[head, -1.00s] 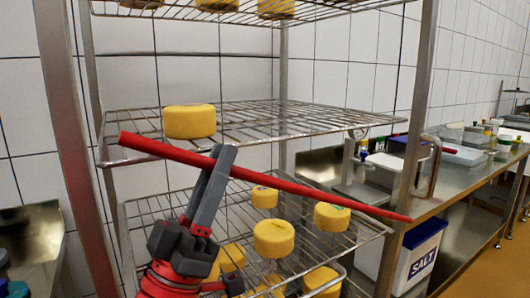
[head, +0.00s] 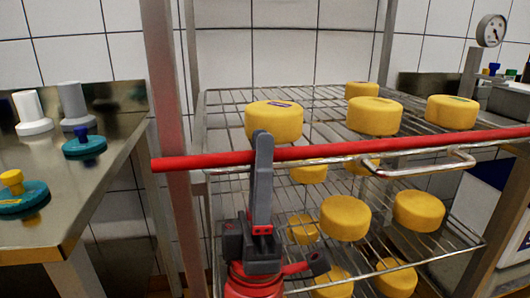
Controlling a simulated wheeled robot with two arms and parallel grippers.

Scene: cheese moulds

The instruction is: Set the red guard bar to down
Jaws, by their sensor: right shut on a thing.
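The red guard bar (head: 370,149) runs almost level across the front of the metal rack, rising slightly to the right. Its left end passes in front of the rack's left post, and its right end is beyond the picture edge. My right gripper (head: 262,152) comes up from below and is shut on the bar left of the middle. The bar lies close to the front edge of a wire shelf (head: 225,97); whether it touches the shelf or a holder cannot be told. My left gripper is not in view.
Yellow cheeses (head: 273,121) stand on the wire shelf behind the bar, and several more on the shelf below (head: 345,217). A steel table (head: 100,190) with white and teal moulds is at the left. A dial gauge (head: 491,30) stands at the right.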

